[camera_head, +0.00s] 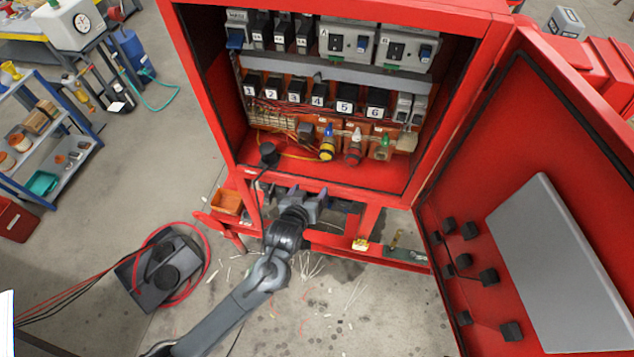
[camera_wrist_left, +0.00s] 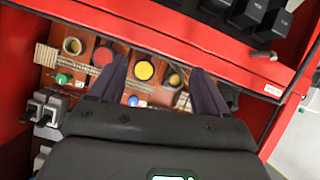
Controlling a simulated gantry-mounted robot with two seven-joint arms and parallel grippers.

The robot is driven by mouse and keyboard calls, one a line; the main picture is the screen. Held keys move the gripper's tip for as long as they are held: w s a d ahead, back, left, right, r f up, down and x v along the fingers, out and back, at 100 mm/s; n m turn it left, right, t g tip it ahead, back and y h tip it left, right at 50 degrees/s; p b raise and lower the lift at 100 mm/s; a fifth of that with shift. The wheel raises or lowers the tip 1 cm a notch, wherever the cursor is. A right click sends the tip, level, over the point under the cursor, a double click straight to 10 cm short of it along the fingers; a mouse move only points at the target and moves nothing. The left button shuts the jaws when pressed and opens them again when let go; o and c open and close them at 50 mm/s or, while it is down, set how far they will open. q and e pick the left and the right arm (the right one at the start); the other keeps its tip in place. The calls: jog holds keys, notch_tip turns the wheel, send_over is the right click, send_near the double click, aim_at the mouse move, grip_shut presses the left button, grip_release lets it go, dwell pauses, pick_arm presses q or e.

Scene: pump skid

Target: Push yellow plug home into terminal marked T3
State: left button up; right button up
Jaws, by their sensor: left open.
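The yellow plug (camera_head: 327,151) sits on the terminal panel low inside the red cabinet, below a blue cap. In the left wrist view the yellow plug (camera_wrist_left: 145,70) is a round yellow face between my fingers, nearer the left finger. My left gripper (camera_head: 303,190) is open and empty at the cabinet's lower front edge, apart from the plug; its fingers also show in the wrist view (camera_wrist_left: 160,76). A red plug (camera_head: 353,153) sits right of the yellow one. No T3 marking is legible, and how deep the yellow plug sits cannot be told. My right gripper is not in view.
A black plug with a cable (camera_head: 268,154) is at the cabinet's lower left. The red cabinet door (camera_head: 470,175) hangs open at right. Numbered breakers (camera_head: 345,97) line the shelf above.

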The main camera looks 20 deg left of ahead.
aim_at(326, 157)
pick_arm(q)
jog(key=shift+t, duration=0.5)
jog(key=w, duration=1.3)
jog(key=shift+w+a, duration=0.25)
jog(key=shift+a, duration=0.05)
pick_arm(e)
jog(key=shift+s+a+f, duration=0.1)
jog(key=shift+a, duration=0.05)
pick_arm(q)
jog(key=c, duration=1.1)
jog(key=o, duration=0.4)
jog(key=shift+c, duration=0.2)
jog(key=c, duration=0.3)
jog(key=shift+r, duration=0.1)
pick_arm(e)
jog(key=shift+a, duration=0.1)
pick_arm(q)
jog(key=shift+s+p, duration=0.1)
jog(key=shift+p, duration=0.25)
